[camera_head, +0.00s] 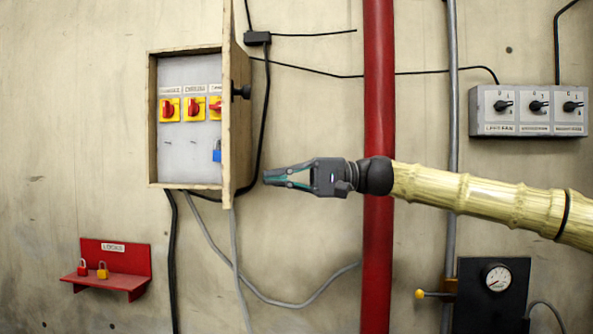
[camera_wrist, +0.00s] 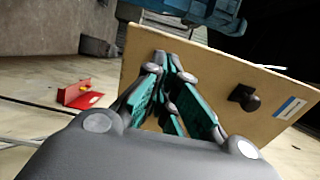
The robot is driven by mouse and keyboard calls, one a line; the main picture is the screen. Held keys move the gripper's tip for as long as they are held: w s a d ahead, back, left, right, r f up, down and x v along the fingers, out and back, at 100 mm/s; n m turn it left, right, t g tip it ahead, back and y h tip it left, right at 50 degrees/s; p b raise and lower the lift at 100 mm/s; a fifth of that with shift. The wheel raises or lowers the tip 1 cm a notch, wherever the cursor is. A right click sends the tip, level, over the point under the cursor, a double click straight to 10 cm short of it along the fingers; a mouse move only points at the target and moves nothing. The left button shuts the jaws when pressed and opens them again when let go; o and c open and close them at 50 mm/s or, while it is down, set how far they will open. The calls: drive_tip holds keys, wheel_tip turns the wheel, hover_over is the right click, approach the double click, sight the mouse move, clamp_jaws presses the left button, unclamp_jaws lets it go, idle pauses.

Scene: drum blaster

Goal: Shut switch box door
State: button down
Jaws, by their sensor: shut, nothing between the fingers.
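The switch box (camera_head: 188,130) is mounted on the wall at the left in the head view, with several red-and-yellow rotary switches inside. Its wooden door (camera_head: 237,110) stands open, hinged on the right and seen nearly edge-on. A black knob (camera_head: 243,91) sticks out from the door's outer face. My gripper (camera_head: 266,177) is shut and empty, to the right of the door near its lower part. In the wrist view, the door's outer face (camera_wrist: 215,80) lies before my shut fingers, with the knob (camera_wrist: 244,98) to their right. I cannot tell if the fingertips touch the door.
A red vertical pipe (camera_head: 378,110) runs behind my wrist. Black and grey cables hang below the box. A red shelf (camera_head: 115,278) with padlocks is at lower left. A grey switch panel (camera_head: 529,110) and a gauge box (camera_head: 491,296) are at right.

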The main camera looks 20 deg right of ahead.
drive_tip(key=shift+p+x, duration=1)
drive_tip(key=shift+x, duration=1.85)
drive_tip(key=shift+a+f, duration=0.15)
drive_tip(key=shift+a, duration=0.05)
